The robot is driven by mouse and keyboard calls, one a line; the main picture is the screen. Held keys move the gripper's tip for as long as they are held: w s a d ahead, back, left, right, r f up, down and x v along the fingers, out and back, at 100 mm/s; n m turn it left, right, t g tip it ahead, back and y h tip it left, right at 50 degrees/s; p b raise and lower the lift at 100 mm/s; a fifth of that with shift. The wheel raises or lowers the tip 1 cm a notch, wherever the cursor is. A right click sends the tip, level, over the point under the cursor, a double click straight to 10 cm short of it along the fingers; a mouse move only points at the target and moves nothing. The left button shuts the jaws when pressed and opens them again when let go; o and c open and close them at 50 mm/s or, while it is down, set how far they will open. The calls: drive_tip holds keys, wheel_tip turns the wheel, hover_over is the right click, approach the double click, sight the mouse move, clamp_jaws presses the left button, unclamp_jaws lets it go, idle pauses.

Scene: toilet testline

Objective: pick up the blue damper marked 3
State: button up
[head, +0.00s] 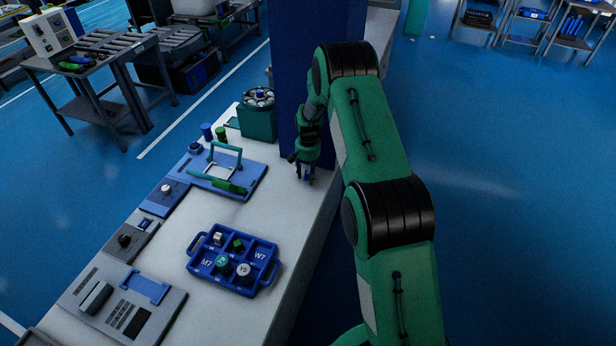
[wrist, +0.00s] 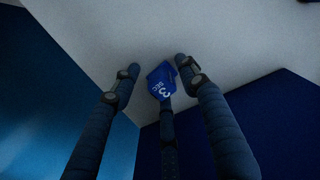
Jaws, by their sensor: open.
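The blue damper marked 3 (wrist: 160,82) shows in the wrist view, with a white 3 on its face. It is at the white bench top, between the tips of my gripper (wrist: 155,75). The fingers are open on either side of it, and I see a gap on the left side; contact on the right side is unclear. In the head view my gripper (head: 305,178) points down at the bench's right edge, beside the dark blue column. A small blue patch shows between the fingers there, too small to read.
A blue compartment tray (head: 273,284) with several small parts stands on the white bench (head: 190,250). A blue panel with a green handle (head: 229,187) lies left of my gripper. A green box with a wheel (head: 258,122) stands behind. The dark blue column (head: 290,80) rises close by.

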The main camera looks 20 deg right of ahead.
sight(308, 173)
drive_tip(key=shift+c, duration=0.5)
clamp_jaws()
drive_tip(key=shift+r, duration=0.7)
wheel_tip(308, 173, up, 2)
drive_tip(key=shift+r, duration=0.1)
drive_tip(key=s+a, duration=0.1)
drive_tip(key=s, duration=0.4)
drive_tip(key=s+a+r, duration=0.1)
drive_tip(key=s, duration=0.4)
drive_tip(key=s+a+p, duration=0.1)
drive_tip(key=s, duration=0.4)
drive_tip(key=shift+s+a+r, duration=0.2)
drive_tip(key=shift+s+a, duration=0.1)
